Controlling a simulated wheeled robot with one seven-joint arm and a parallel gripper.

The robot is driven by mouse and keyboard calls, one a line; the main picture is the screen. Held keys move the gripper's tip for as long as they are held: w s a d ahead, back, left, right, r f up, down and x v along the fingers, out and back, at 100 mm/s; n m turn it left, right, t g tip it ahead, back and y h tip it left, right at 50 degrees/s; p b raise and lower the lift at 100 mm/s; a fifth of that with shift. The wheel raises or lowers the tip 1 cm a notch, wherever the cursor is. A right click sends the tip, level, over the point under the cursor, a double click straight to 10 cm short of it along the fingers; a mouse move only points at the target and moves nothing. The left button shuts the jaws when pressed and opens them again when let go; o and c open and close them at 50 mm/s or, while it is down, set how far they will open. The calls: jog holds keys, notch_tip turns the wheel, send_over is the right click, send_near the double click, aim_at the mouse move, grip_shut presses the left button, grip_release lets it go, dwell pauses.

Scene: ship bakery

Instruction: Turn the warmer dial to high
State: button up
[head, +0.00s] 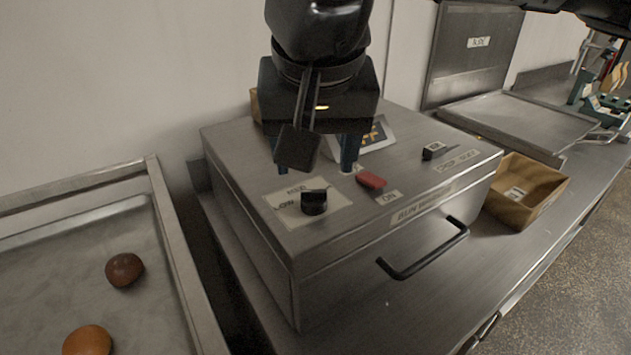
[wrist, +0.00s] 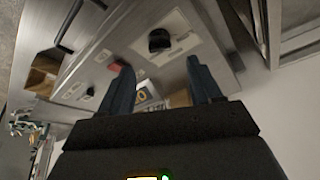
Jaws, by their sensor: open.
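The bun warmer (head: 335,262) is a brushed-metal box with a lettered front edge. Its black dial (head: 314,203) stands on a pale label plate at the front left of the top. LOW shows at the dial's left and a word like MED behind it; the remaining marking and the exact setting are unclear. The dial also shows in the wrist view (wrist: 160,41), beyond and between the fingertips. My gripper (head: 314,168) is open and empty, fingers pointing down, above and behind the dial and apart from it. Its two blue fingers show in the wrist view (wrist: 159,72).
A red switch (head: 371,180) beside an ON label sits right of the dial, and a small black control (head: 433,151) farther right. A handle (head: 425,262) projects in front. A wooden box (head: 526,188) stands right, a tray (head: 165,215) left.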

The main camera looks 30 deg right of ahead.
aim_at(314, 193)
jog(key=shift+p+x, duration=0.75)
jog(key=shift+x, duration=3.1)
jog(key=c, duration=1)
